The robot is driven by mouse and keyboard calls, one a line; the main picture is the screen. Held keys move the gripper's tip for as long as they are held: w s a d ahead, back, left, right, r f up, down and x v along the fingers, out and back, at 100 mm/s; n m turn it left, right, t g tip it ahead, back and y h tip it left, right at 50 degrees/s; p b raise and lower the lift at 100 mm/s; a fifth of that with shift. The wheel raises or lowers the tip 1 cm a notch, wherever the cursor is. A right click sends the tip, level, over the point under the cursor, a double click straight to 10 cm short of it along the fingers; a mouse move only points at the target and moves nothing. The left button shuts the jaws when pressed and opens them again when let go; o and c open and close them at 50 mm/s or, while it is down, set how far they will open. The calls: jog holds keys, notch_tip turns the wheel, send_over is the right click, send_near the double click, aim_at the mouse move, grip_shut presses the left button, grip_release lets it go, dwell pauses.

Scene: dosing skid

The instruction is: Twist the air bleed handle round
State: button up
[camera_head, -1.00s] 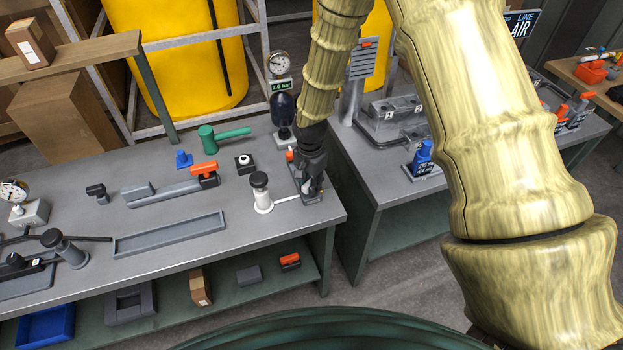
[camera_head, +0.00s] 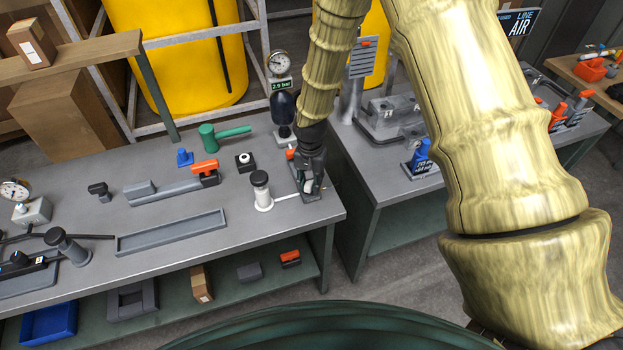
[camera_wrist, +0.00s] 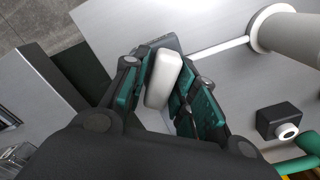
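The air bleed handle, a pale rounded bar (camera_wrist: 163,80), lies between my two fingers in the wrist view. In the head view my gripper (camera_head: 311,184) points down at the right end of the bench, over a small dark base (camera_head: 313,196). There my fingers mostly hide the handle.
A white post with a black cap (camera_head: 261,190) stands just left of my gripper, joined by a thin white line. A black block with a white button (camera_head: 244,162), a gauge stand (camera_head: 280,88) and an orange-handled valve (camera_head: 204,170) are close by. A second bench (camera_head: 365,180) stands right, across a gap.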

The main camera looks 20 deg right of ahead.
jog(key=o, duration=0.5)
jog(key=shift+c, duration=0.2)
jog(key=shift+r, duration=0.15)
jog(key=shift+r+p, duration=2.2)
jog(key=shift+r, duration=1.2)
